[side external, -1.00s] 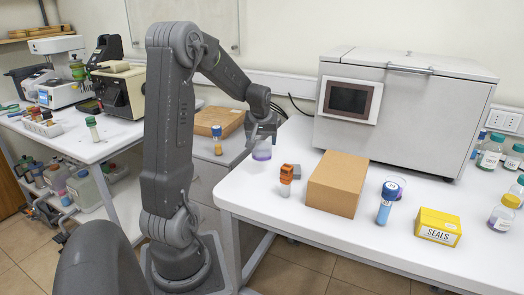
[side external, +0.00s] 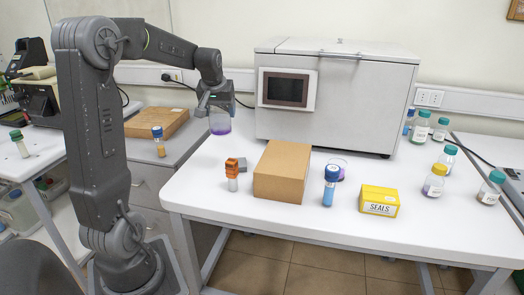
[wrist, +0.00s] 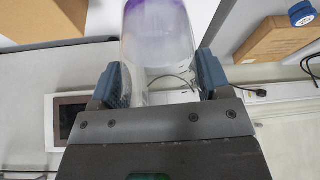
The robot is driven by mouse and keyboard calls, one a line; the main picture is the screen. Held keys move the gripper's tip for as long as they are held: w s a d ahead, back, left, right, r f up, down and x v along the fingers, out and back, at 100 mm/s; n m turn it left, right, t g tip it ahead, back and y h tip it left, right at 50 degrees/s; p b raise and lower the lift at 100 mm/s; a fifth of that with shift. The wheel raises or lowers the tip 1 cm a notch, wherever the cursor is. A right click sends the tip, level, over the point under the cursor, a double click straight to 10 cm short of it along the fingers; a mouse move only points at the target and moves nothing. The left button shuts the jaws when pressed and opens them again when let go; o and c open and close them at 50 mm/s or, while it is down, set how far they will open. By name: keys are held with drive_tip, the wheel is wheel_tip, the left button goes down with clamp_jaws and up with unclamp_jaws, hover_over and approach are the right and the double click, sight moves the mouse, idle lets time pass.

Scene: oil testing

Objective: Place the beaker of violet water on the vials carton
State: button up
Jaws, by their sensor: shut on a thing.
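The clear beaker of violet water (side external: 219,122) is held above the back left part of the white table. My gripper (side external: 215,98) is shut on it, and it hangs about upright. In the wrist view the beaker (wrist: 158,50) sits between my two blue-grey fingers (wrist: 158,80), with violet at its far end. Two brown cartons are in view. One (side external: 282,172) stands on the white table, right of the beaker. The other, flatter and with a small label (side external: 155,122), lies on the grey side bench to the left. I cannot read which is the vials carton.
A large grey machine (side external: 335,100) stands behind. A blue-capped vial (side external: 159,142) stands before the flat carton.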

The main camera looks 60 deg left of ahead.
drive_tip(key=w+d+r+m+t, duration=0.1)
drive_tip(key=w+d+r+m, duration=0.3)
drive_tip(key=w+d+r, duration=0.3)
hover_over(285, 157)
drive_tip(key=shift+h, duration=0.4)
drive_tip(key=shift+f, duration=5.8)
drive_tip(key=shift+a, duration=0.1)
drive_tip(key=shift+f, duration=0.2)
drive_tip(key=o, duration=1.1)
drive_tip(key=shift+c, duration=0.2)
